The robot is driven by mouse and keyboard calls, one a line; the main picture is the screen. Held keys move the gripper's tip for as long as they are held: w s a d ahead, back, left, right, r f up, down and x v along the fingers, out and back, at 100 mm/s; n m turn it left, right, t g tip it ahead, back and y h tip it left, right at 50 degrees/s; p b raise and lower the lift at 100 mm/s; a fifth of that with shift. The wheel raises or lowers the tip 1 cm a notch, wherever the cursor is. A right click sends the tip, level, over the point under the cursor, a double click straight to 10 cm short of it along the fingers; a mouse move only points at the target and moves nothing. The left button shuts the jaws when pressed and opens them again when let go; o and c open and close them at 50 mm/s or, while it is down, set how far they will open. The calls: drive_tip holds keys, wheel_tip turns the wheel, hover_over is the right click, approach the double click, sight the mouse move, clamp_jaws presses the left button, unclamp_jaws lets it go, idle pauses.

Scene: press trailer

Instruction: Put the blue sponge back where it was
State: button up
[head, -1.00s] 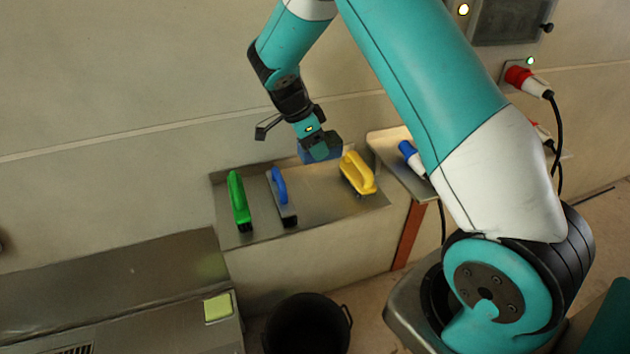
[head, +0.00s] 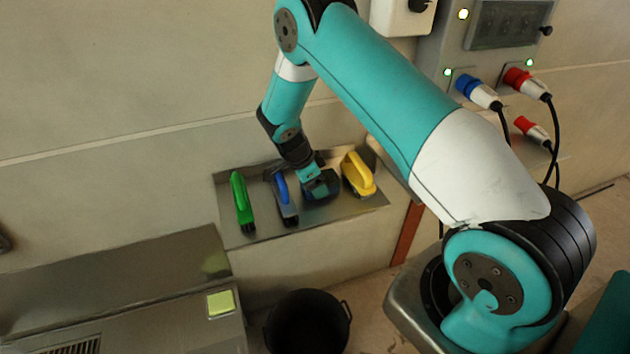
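My gripper (head: 321,188) is down at the metal shelf (head: 262,228), in the gap between the blue-handled tool (head: 284,198) and the yellow-handled tool (head: 358,174). The blue sponge (head: 327,193) shows only as a dark blue patch under and beside the gripper, at the shelf surface. The gripper covers most of it. I cannot tell whether the fingers still clamp it or whether it rests fully on the shelf.
A green-handled tool (head: 241,201) stands at the shelf's left. A yellow-green sponge (head: 220,303) lies on the metal bench (head: 130,320), lower left. A black bucket (head: 308,322) is below the shelf. Blue (head: 478,92) and red (head: 527,84) plugs are on the wall.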

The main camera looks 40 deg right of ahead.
drive_tip(key=shift+o, duration=0.9)
drive_tip(key=s+a+r+n+t+y+b, duration=0.1)
drive_tip(key=a+r+n+b, duration=0.15)
drive_tip(key=a+r, duration=0.45)
drive_tip(key=s+a+r+n+y+b, duration=0.1)
drive_tip(key=s+a+r+n, duration=0.2)
drive_tip(key=r, duration=0.8)
drive_tip(key=s+a+r+n+y, duration=0.2)
drive_tip(key=s+a+r+n, duration=0.1)
drive_tip(key=s+n, duration=0.4)
drive_tip(key=s+a+r+n+y, duration=0.2)
drive_tip(key=s+a+r+n, duration=0.1)
drive_tip(key=s+a+n, duration=0.3)
drive_tip(key=s+a+r+n+y, duration=0.2)
drive_tip(key=s+a+r+n, duration=0.1)
drive_tip(key=s+n, duration=0.7)
drive_tip(key=shift+s+a+r, duration=0.4)
drive_tip(key=shift+s+a, duration=0.3)
drive_tip(key=shift+s, duration=0.25)
